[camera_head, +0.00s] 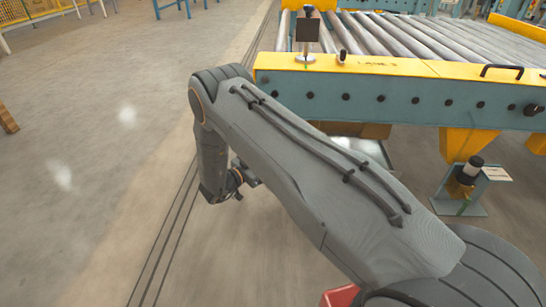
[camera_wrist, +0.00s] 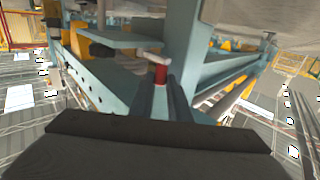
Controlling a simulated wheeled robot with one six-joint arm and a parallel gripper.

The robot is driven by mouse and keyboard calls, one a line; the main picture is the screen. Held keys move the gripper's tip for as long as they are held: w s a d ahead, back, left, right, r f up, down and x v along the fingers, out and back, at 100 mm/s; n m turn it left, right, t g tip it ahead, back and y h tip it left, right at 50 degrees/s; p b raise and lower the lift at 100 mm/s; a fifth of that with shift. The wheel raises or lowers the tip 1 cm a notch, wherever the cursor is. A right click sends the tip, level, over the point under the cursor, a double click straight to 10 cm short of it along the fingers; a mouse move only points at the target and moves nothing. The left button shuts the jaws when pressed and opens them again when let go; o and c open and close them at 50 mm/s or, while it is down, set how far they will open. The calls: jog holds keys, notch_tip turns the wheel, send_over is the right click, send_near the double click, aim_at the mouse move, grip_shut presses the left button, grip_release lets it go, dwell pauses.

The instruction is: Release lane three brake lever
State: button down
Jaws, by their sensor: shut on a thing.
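In the wrist view, a red upright piece (camera_wrist: 161,74) with a pale crossbar at its top sits between my gripper's fingertips (camera_wrist: 161,86). It looks like the brake lever, and my gripper is shut on it. Blue-grey steel framing surrounds it closely. The lane three conveyor (camera_head: 360,92) is in the head view, with a "LANE 3" label on its yellow rail (camera_head: 385,66). In the head view my arm hides the area under the conveyor's near side, and my fingertips and the red piece cannot be seen there.
Metal rollers (camera_head: 400,32) top the conveyor. A post with a dark plate (camera_head: 307,30) rises from its left corner. A yellow leg (camera_head: 467,145) and a small floor-mounted unit (camera_head: 470,172) stand at right. The floor at left (camera_head: 90,170) is mostly clear.

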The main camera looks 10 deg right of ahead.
jog(key=shift+s, duration=0.1)
jog(key=s+d+n+t+y+p, duration=0.3)
jog(key=n+y+p, duration=0.5)
jog(key=y, duration=0.4)
jog(key=s+d+n+t+y+p, duration=0.4)
jog(key=n+y+p, duration=0.5)
jog(key=y, duration=0.3)
jog(key=shift+n+t+p, duration=0.3)
jog(key=shift+n+t, duration=0.1)
jog(key=shift+n, duration=0.1)
jog(key=shift+d, duration=0.1)
jog(key=c, duration=1.9)
grip_release()
jog(key=shift+c, duration=0.2)
